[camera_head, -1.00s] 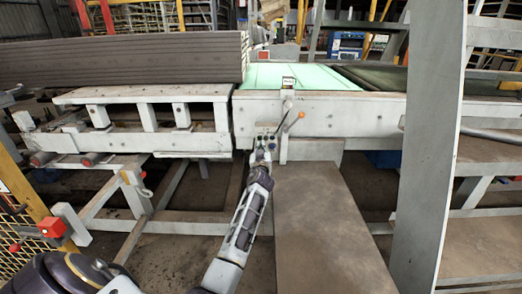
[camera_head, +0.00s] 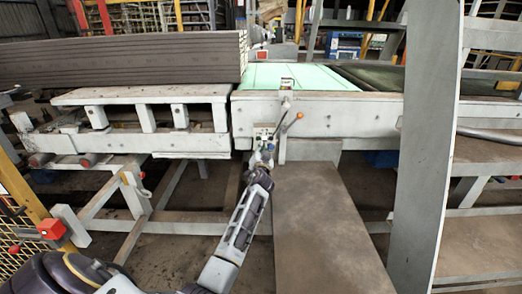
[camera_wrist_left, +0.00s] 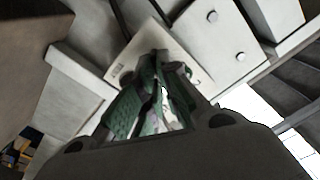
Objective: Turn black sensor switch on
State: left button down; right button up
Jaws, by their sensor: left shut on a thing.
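A small pale control panel (camera_head: 264,132) is mounted on the front of the white machine frame. My left gripper (camera_head: 265,147) reaches up to this panel from below. In the left wrist view, its green-padded fingers (camera_wrist_left: 160,78) are close together in front of the pale panel plate (camera_wrist_left: 180,42). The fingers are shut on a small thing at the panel. They cover it, so I cannot make out the black sensor switch or its position. My right gripper is in neither view.
A lever with an orange knob (camera_head: 299,115) sticks out just right of the panel. A stack of dark grey boards (camera_head: 120,60) lies at the left. A green bed (camera_head: 300,76) is behind the panel. A tall grey post (camera_head: 425,150) stands at the right.

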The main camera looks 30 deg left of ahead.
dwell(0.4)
pick_arm(q)
jog(key=c, duration=1.6)
grip_release()
jog(key=shift+c, duration=0.2)
jog(key=shift+s+d, duration=0.1)
jog(key=v, duration=0.7)
jog(key=shift+s, duration=0.15)
